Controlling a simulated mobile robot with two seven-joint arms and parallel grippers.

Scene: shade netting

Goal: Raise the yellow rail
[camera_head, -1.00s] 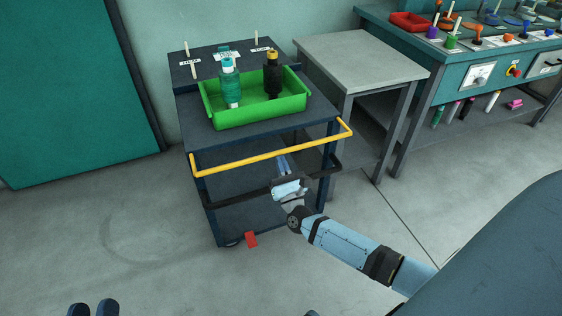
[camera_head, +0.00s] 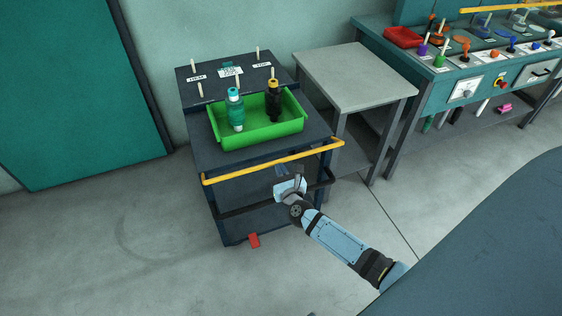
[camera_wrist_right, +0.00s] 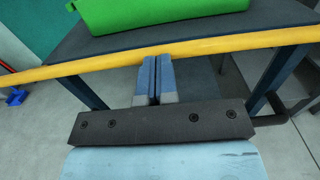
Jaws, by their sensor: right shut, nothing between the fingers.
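The yellow rail (camera_head: 250,167) runs across the near edge of the dark cart (camera_head: 202,148), held by an end bracket on each side. In the right wrist view the rail (camera_wrist_right: 225,45) crosses the whole upper part of the picture. My right gripper (camera_head: 281,170) is shut and empty, just below the rail near its middle. In the wrist view its blue fingertips (camera_wrist_right: 156,59) overlap the rail's lower edge; I cannot tell whether they touch it. My left gripper is out of view.
A green tray (camera_head: 262,139) with a teal bottle (camera_head: 235,112) and a black bottle (camera_head: 273,101) stands on the cart. A black lower bar (camera_head: 250,207) lies under the rail. A grey table (camera_head: 352,75) and a teal bench (camera_head: 440,100) stand right. Floor at left is clear.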

